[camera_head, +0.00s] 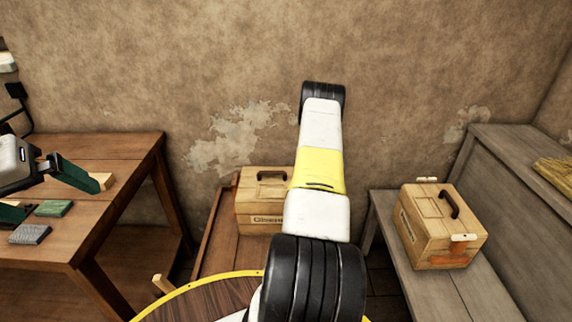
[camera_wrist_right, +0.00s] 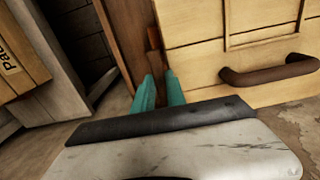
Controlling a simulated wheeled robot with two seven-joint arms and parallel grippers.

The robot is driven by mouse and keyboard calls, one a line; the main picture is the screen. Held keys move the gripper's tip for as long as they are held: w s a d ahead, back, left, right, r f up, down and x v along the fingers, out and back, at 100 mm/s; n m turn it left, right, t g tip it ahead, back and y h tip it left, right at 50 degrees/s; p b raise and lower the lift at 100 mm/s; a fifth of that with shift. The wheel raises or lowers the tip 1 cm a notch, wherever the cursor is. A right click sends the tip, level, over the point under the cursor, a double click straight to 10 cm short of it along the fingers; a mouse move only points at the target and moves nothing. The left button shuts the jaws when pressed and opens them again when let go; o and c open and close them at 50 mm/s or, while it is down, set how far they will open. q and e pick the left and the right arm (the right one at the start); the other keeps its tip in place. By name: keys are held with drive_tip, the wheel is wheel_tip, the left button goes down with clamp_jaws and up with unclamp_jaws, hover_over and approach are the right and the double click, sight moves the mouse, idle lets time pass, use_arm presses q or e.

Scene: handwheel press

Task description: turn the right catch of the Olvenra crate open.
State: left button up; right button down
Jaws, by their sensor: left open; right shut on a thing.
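The wooden crate in the middle of the head view (camera_head: 262,215) has a dark handle on its lid and a blurred front label; I take it as the Olvenra crate. My right arm hides its right side. In the right wrist view this crate (camera_wrist_right: 215,55) shows its brown handle. My right gripper (camera_wrist_right: 158,85) is at the crate's edge, its teal fingers shut on a narrow brown piece, the right catch (camera_wrist_right: 153,60). Its exact angle is unclear. My right gripper is hidden in the head view. My left gripper (camera_head: 50,193) is open over the left table.
A second crate (camera_head: 430,225) with pale catches stands on the grey bench (camera_head: 500,290) at right. The left table (camera_head: 115,150) holds a green block (camera_head: 54,208) and a grey block (camera_head: 30,233). A yellow-rimmed round top (camera_head: 190,300) is in front.

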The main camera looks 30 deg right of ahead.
drive_tip(key=shift+w, duration=0.1)
drive_tip(key=c, duration=1.4)
unclamp_jaws()
drive_tip(key=shift+o, duration=0.2)
wheel_tip(320, 180, up, 8)
drive_tip(key=shift+f, duration=0.1)
